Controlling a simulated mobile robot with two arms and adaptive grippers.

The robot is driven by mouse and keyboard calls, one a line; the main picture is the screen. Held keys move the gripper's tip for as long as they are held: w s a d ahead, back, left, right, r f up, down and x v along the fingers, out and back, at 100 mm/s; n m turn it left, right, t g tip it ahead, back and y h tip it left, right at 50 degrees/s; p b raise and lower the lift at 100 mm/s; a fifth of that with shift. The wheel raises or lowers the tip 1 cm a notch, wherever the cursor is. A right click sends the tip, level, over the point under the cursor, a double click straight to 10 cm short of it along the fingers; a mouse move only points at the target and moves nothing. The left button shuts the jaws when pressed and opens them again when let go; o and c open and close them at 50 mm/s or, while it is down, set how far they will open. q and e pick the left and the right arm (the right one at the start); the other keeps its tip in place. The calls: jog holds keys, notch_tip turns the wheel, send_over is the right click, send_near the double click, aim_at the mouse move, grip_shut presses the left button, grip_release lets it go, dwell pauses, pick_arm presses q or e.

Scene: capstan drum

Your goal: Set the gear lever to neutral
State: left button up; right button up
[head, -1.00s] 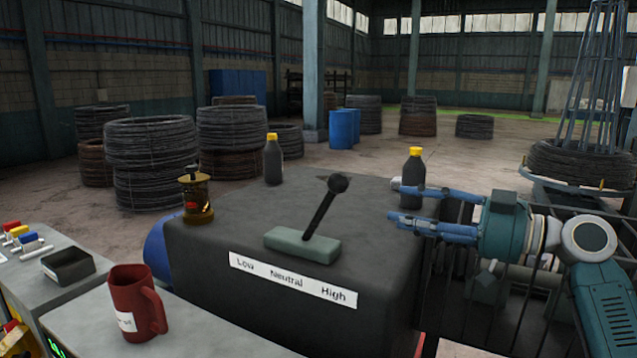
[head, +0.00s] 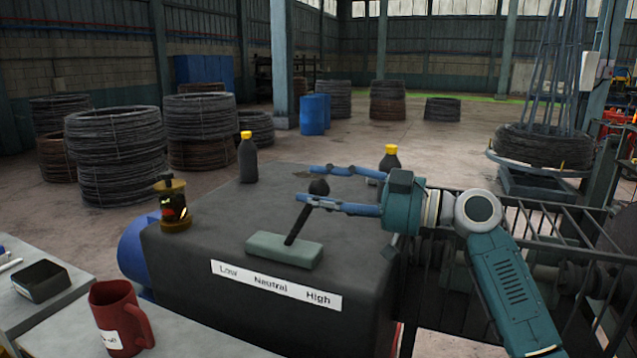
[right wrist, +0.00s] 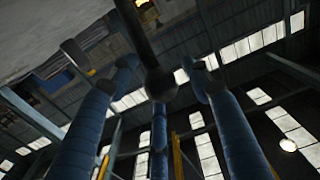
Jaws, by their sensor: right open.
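The gear lever has a dark shaft (head: 301,224) and a round black knob (head: 319,187), and rises from a grey-green base block (head: 284,249) on the dark housing. It leans to the right, towards the High end of the white label (head: 276,286), which reads Low, Neutral, High. My right gripper (head: 308,184) is open, its blue fingers reaching in from the right on either side of the knob. In the right wrist view the knob (right wrist: 160,85) sits between the spread fingertips; I cannot tell if any finger touches it. My left gripper is out of view.
On the housing stand a brass oiler (head: 175,205) at left and dark yellow-capped bottles (head: 247,160) (head: 391,160) at the back and right. A red mug (head: 121,318) is on the front-left table. A black railing (head: 520,215) runs at right.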

jog(key=shift+w+a, duration=0.1)
jog(key=shift+a, duration=0.05)
grip_shut()
jog(key=shift+a+r, duration=0.1)
jog(key=a+r+p, duration=0.1)
jog(key=r+h+p, duration=0.1)
jog(key=p, duration=0.1)
jog(key=shift+w+a+g, duration=0.3)
jog(key=shift+w+a, duration=0.05)
jog(key=b+x, duration=0.1)
jog(key=x, duration=0.2)
jog(key=b+x, duration=0.1)
jog(key=x, duration=0.1)
jog(key=shift+w+a+r, duration=0.15)
jog(key=shift+w+a, duration=0.05)
jog(key=shift+a, duration=0.2)
grip_release()
jog(key=shift+a, duration=0.2)
